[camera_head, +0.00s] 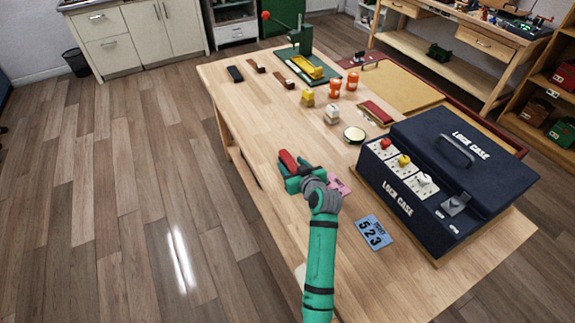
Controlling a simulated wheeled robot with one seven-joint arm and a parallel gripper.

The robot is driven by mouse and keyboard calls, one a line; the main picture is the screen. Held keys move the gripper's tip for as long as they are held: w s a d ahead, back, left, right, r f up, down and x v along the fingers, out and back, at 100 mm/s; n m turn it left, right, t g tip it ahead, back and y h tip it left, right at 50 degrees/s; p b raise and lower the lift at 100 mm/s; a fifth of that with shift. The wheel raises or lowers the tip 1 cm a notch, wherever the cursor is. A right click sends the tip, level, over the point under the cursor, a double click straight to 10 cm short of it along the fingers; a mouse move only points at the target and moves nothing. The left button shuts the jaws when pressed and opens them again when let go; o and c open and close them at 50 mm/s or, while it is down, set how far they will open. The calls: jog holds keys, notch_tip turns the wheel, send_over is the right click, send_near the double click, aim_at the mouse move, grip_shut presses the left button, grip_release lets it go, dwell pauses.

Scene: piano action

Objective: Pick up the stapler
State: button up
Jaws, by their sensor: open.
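A red, elongated object with a dark part, which looks like the stapler (287,159), lies on the wooden table near its left edge. My gripper (291,174) is right beside it, at the end of my green arm reaching in from the bottom. The gripper is open. It covers part of the red object's near side, so I cannot tell whether the fingers touch it or stand around it.
A pink item (340,184) lies just right of my gripper. A dark blue lock case (437,165) fills the table's right side, with a blue 523 card (374,232) before it. A round tin (354,134), padlocks (332,115) and a green press (301,42) stand farther back.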

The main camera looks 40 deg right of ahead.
aim_at(287, 156)
jog(key=shift+x, duration=2.85)
jog(key=shift+d+r, duration=0.15)
jog(key=shift+r, duration=0.1)
grip_shut()
